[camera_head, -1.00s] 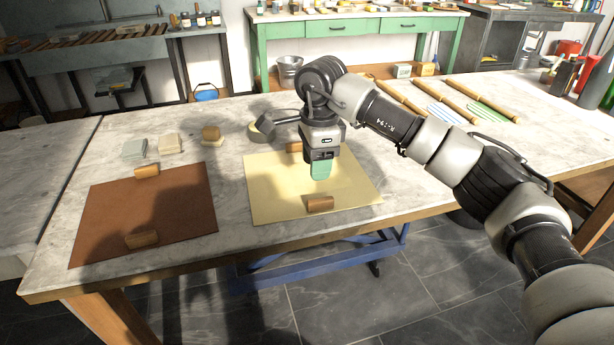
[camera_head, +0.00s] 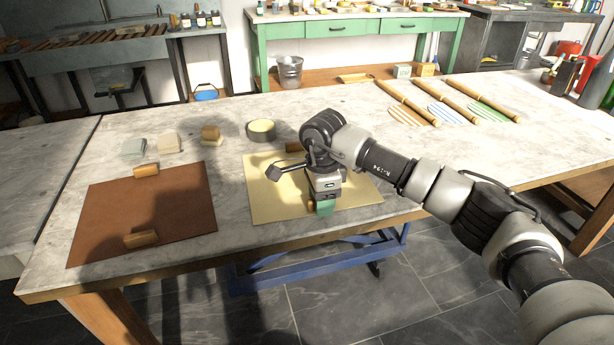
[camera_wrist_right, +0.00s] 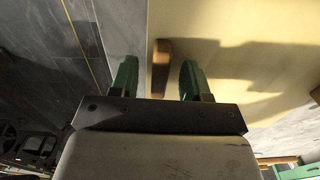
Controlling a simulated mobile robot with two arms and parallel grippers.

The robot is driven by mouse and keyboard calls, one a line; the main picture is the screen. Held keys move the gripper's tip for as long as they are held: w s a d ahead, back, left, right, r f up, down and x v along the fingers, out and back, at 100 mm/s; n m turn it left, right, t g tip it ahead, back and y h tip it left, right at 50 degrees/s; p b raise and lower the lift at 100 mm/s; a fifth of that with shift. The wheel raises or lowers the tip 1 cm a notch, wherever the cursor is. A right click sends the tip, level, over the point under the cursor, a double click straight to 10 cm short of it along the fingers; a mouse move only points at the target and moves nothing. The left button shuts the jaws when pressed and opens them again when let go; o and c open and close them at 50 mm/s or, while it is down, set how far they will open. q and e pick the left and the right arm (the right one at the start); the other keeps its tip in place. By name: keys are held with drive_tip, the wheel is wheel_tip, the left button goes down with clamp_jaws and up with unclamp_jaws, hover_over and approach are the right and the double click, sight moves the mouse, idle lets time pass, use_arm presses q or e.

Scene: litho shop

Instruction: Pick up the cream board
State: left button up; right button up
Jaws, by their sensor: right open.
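The cream board (camera_head: 266,200) lies flat on the marble-topped table. A wooden handle (camera_head: 294,147) sits near its far edge, partly hidden by my arm. The near handle is mostly hidden behind my right gripper (camera_head: 325,208) in the head view. In the right wrist view the near handle (camera_wrist_right: 161,65) shows between the two green fingers of my right gripper (camera_wrist_right: 158,75). The fingers are open, with a gap on each side of the handle. The cream board (camera_wrist_right: 220,28) spreads beyond it. My left gripper is out of view.
A brown board (camera_head: 110,215) with two wooden handles lies to the left on the table (camera_head: 235,235). Small blocks and a round tin (camera_head: 261,130) stand behind. Wooden rods (camera_head: 480,101) with striped pieces lie at the right. The table's front edge is close to the gripper.

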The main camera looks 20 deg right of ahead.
clamp_jaws()
drive_tip(key=shift+r, duration=0.1)
